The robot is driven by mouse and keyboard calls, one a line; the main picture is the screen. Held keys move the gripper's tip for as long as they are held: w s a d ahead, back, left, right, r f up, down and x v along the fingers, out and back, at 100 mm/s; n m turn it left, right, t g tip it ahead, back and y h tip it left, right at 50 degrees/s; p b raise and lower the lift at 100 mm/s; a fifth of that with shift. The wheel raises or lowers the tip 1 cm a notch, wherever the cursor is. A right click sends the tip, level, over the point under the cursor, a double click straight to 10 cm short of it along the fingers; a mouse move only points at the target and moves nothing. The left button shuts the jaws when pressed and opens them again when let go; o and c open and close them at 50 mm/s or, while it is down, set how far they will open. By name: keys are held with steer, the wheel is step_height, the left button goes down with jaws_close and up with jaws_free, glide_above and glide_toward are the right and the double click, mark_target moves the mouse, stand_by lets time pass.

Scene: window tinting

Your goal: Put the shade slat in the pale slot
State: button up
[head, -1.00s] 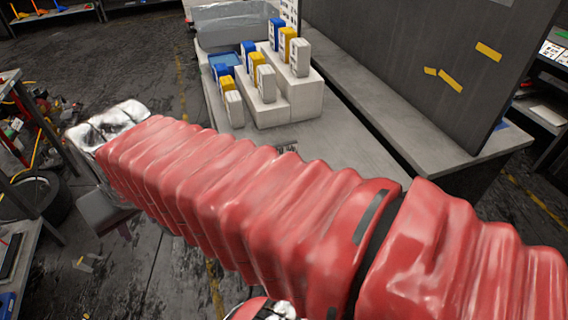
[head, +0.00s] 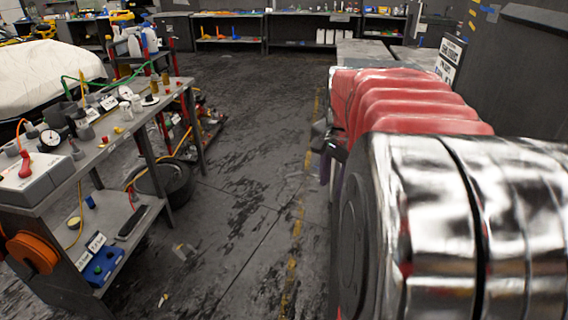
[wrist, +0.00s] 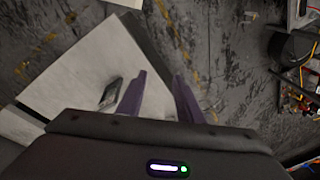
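My gripper (wrist: 160,78) shows in the wrist view as two purple fingers standing apart, with nothing visible between them. It points down over the edge of a pale-topped bench (wrist: 65,65). A small dark rectangular patch (wrist: 109,93) lies on the bench left of the fingers; I cannot tell what it is. In the head view the gripper is mostly hidden behind my arm. No shade slat or pale slot can be made out in either current view.
A grey workbench (head: 140,120) with gauges, bottles and a box stands at the left. A tire (head: 170,182) lies beside it. The middle floor (head: 235,150) is clear. Shelves (head: 265,32) line the far wall. The pale bench top (head: 366,50) shows beyond my arm.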

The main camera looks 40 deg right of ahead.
steer(key=s+d+f+m, duration=0.2)
steer(key=s+d+m, duration=0.1)
steer(key=d, duration=0.4)
steer(key=s+d+f+m+g+y, duration=0.1)
steer(key=s+d+f+m, duration=0.1)
steer(key=d, duration=0.5)
steer(key=s+d+f+m, duration=0.2)
steer(key=s+d+m, duration=0.3)
steer(key=d, duration=0.2)
steer(key=shift+s+g, duration=0.25)
steer(key=shift+g, duration=0.05)
steer(key=shift+f, duration=0.1)
steer(key=shift+f, duration=4.2)
steer(key=shift+f, duration=0.1)
steer(key=f, duration=0.5)
steer(key=shift+s+a, duration=0.15)
steer(key=shift+s, duration=0.05)
